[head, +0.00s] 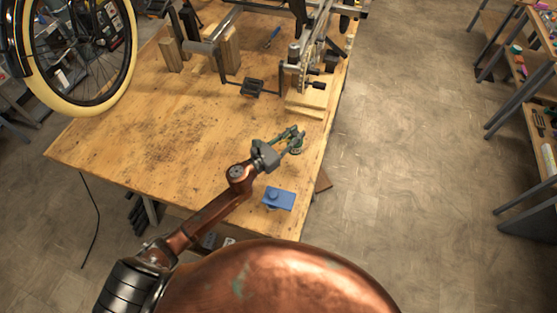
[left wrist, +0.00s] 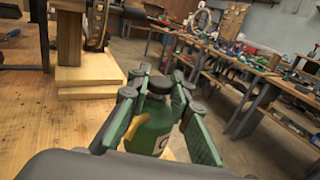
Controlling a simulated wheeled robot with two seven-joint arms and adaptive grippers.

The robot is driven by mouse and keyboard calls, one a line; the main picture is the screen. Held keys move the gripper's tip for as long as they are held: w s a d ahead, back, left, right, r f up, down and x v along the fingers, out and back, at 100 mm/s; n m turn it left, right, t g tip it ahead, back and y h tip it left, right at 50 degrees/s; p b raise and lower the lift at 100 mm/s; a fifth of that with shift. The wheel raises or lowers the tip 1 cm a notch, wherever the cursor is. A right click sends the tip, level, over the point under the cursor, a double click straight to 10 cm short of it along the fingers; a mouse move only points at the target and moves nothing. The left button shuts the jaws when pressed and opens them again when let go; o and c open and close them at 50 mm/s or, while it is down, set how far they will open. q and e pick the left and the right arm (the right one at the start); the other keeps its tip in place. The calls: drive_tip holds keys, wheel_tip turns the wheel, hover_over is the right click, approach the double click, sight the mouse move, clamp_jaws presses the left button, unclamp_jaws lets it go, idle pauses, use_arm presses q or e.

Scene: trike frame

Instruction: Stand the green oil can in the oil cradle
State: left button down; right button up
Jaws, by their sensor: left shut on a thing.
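The green oil can (left wrist: 150,132) has a dark cap, a yellow part on its side and a pale label. It stands between the fingers of my left gripper (left wrist: 158,105) in the left wrist view and looks about upright there. In the head view my left gripper (head: 295,136) is shut on the can (head: 297,149) near the right edge of the workbench, and the fingers hide much of it. I cannot tell whether the can's base touches anything. No oil cradle can be made out for certain. My right gripper is not in view.
A blue block with a round knob (head: 279,199) lies on the workbench (head: 120,140) near its front right. The trike frame (head: 300,60) and wooden blocks (head: 229,50) stand at the back. A cream-tyred wheel (head: 120,75) is at the left. The bench's left middle is clear.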

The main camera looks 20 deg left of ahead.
sight(288, 142)
use_arm(q)
drive_tip(key=s+a+f, duration=0.2)
drive_tip(key=s+f, duration=0.1)
drive_tip(key=shift+a+b, duration=0.2)
drive_tip(key=shift+b, duration=0.15)
wheel_tip(288, 142, down, 7)
drive_tip(key=s+a+b, duration=0.1)
drive_tip(key=s+a, duration=0.1)
drive_tip(key=shift+s, duration=0.4)
drive_tip(key=c, duration=2.1)
unclamp_jaws()
drive_tip(key=shift+a+f, duration=0.1)
drive_tip(key=shift+a, duration=0.05)
drive_tip(key=o, duration=0.3)
drive_tip(key=shift+o, duration=0.2)
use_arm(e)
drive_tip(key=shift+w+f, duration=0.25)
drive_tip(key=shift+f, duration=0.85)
use_arm(q)
drive_tip(key=shift+s, duration=0.1)
